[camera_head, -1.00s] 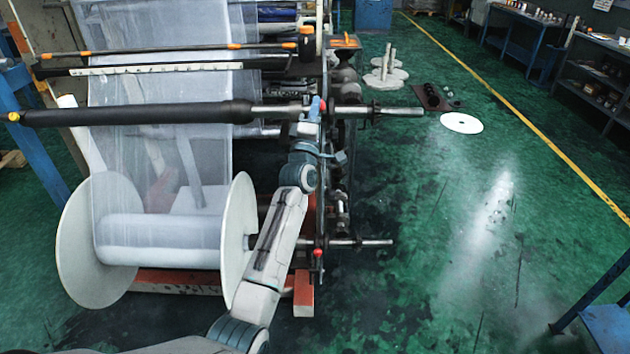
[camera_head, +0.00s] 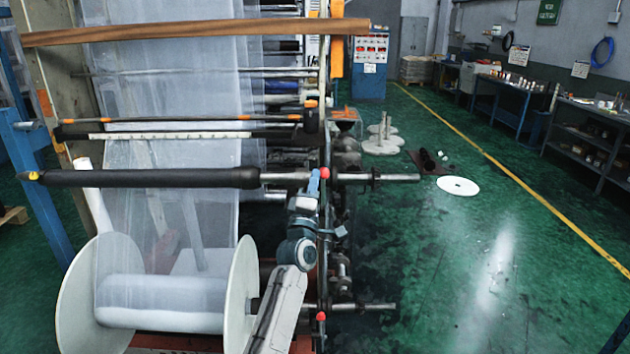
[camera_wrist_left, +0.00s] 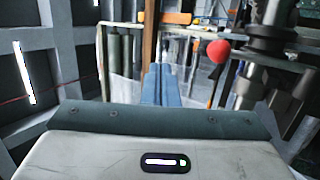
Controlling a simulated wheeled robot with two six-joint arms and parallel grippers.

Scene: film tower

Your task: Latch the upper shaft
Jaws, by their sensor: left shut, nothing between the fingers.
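The upper shaft (camera_head: 285,177) runs level across the machine frame, with a long black sleeve (camera_head: 150,178) on its left part and a bare metal end on the right. A red ball knob (camera_head: 325,172) sits by the shaft at the frame. It also shows in the left wrist view (camera_wrist_left: 218,51), up and right of my fingertips. My left gripper (camera_head: 314,182) is shut and empty, its blue fingers pointing up beside the knob. In the left wrist view the closed fingers (camera_wrist_left: 160,84) appear apart from the knob. Whether the latch is closed I cannot tell. My right gripper is out of view.
A lower shaft (camera_head: 360,307) with its own red knob (camera_head: 321,316) carries a large white-flanged film roll (camera_head: 160,303). Film hangs behind the upper shaft. A white disc (camera_head: 458,187) lies on the green floor, which is mostly clear at right.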

